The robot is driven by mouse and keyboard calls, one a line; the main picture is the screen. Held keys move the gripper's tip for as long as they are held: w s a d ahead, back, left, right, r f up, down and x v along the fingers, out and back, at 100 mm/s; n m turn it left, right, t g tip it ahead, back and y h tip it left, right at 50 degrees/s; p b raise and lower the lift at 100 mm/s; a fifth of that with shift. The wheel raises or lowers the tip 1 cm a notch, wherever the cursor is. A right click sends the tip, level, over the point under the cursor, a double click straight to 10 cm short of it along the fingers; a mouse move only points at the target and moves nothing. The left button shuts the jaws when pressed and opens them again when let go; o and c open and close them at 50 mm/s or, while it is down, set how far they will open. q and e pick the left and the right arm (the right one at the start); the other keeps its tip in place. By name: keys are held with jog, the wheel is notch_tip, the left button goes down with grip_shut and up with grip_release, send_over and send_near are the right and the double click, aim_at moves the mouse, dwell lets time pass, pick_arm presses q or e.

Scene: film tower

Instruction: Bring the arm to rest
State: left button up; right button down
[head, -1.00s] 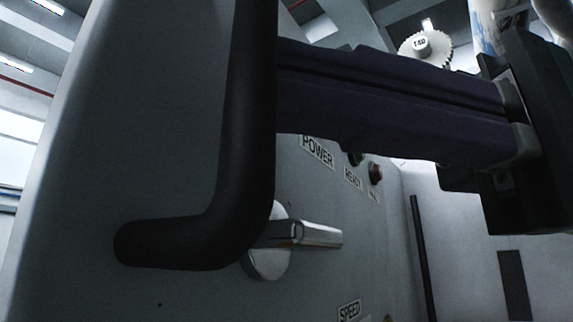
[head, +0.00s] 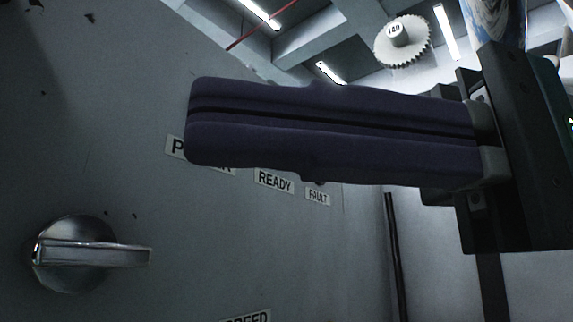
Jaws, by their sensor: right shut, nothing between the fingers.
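My right gripper (head: 192,122) reaches in from the right across the upper middle of the head view. Its two long dark fingers lie together with only a thin line between them, shut and empty. Its dark palm block is at the right edge. The fingertips are in front of a grey cabinet panel (head: 110,180) and partly cover the POWER label (head: 176,147). I cannot tell how far they are from the panel. My left gripper does not show.
A metal rotary handle (head: 90,254) sits on the panel at the lower left, its lever level. READY (head: 274,181) and FAULT (head: 318,196) labels are below the fingers. A SPEED label (head: 247,318) is cut off at the bottom. A white toothed wheel (head: 402,42) shows high up.

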jog(key=w+d+f+t+h+p, duration=0.1)
jog(key=w+f+t+h, duration=0.2)
jog(key=f, duration=0.7)
jog(key=d+f+t+h+p, duration=0.15)
jog(key=f+t+h, duration=0.25)
jog(key=f, duration=0.6)
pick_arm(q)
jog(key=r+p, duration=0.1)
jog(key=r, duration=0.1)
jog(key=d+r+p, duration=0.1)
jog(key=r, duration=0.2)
pick_arm(e)
jog(key=s+d+f+h, duration=0.4)
jog(key=d+f+h, duration=0.1)
jog(key=d, duration=0.3)
jog(key=s+d+f+h, duration=0.5)
jog(key=d+f, duration=0.2)
jog(key=shift+s+d+f+n+g+h, duration=0.2)
jog(key=shift+s+d+n+g+h, duration=0.1)
jog(key=shift+d+g, duration=0.1)
